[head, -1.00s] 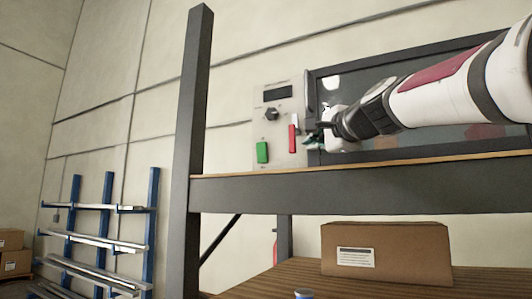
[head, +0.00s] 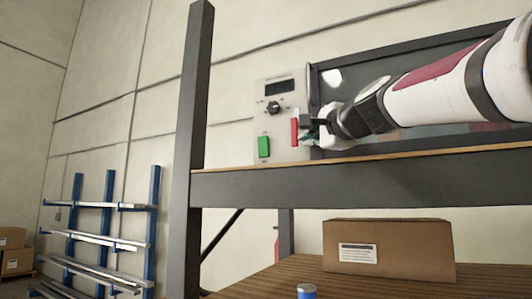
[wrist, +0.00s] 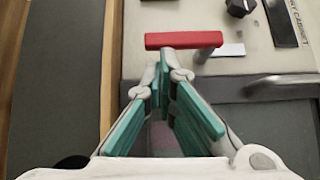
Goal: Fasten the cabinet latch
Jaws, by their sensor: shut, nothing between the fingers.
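The cabinet (head: 320,100) stands on the upper shelf, with a pale control panel on its left part. A red latch handle (head: 294,132) stands upright on that panel. In the wrist view the red handle (wrist: 184,40) lies across the picture, just beyond my fingertips. My gripper (head: 308,130) is right beside the handle, on its right in the head view. In the wrist view my gripper (wrist: 167,68) is shut and empty, its fingertips close to the handle's near edge. I cannot tell whether they touch it.
The panel also carries a black knob (head: 273,107), a green switch (head: 264,146) and a dark display (head: 280,87). A dark post (head: 193,120) rises left of the cabinet. A cardboard box (head: 390,248) sits on the lower shelf. A blue rack (head: 108,230) stands farther left.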

